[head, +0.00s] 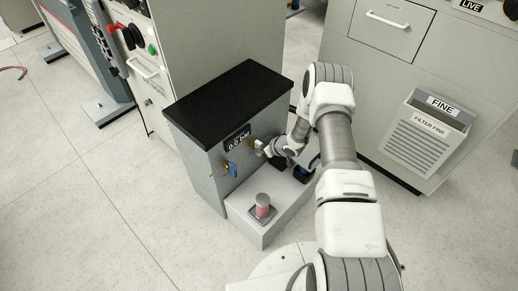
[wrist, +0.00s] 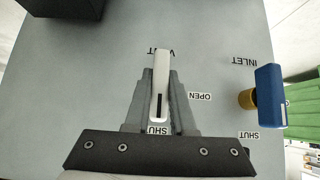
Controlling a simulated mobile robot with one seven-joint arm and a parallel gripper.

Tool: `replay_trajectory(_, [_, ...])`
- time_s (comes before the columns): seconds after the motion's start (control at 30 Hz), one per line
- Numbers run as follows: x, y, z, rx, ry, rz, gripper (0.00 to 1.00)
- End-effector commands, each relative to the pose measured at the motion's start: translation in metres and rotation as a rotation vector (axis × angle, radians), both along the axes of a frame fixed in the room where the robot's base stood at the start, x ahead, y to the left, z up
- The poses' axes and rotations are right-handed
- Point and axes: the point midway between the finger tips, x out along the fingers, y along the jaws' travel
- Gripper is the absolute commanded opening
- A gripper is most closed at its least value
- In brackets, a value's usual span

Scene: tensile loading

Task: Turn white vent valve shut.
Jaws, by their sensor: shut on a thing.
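The white vent valve handle (wrist: 161,75) stands upright in the wrist view, between the two grey fingers of my gripper (wrist: 160,88). The fingers are shut on it. The VENT label above it and the SHUT label below it are partly covered by the handle and fingers; the OPEN label is at its right. In the head view my gripper (head: 268,150) is at the front panel of the grey cabinet (head: 208,170). The white handle is too small there to make out clearly.
The blue inlet valve handle (wrist: 269,94) is right of my gripper in the wrist view, and also shows in the head view (head: 232,169). A display (head: 238,140) reads 0.0 bar.

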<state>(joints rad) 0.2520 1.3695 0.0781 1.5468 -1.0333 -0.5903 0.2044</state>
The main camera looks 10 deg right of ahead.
Motion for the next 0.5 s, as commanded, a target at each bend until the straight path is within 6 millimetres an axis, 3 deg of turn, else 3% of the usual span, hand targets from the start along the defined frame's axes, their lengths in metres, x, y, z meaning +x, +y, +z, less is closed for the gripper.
replay_trajectory(0.07, [0.0004,-0.001,0.0002,-0.001,-0.001,-0.001,0.0])
replay_trajectory(0.1, [0.0004,-0.001,0.0002,-0.001,-0.001,-0.001,0.3])
replay_trajectory(0.23, [0.0004,-0.0007,0.0001,-0.001,-0.001,-0.001,0.53])
replay_trajectory(0.5, [0.0,-0.0004,0.0004,-0.001,0.0,-0.001,0.53])
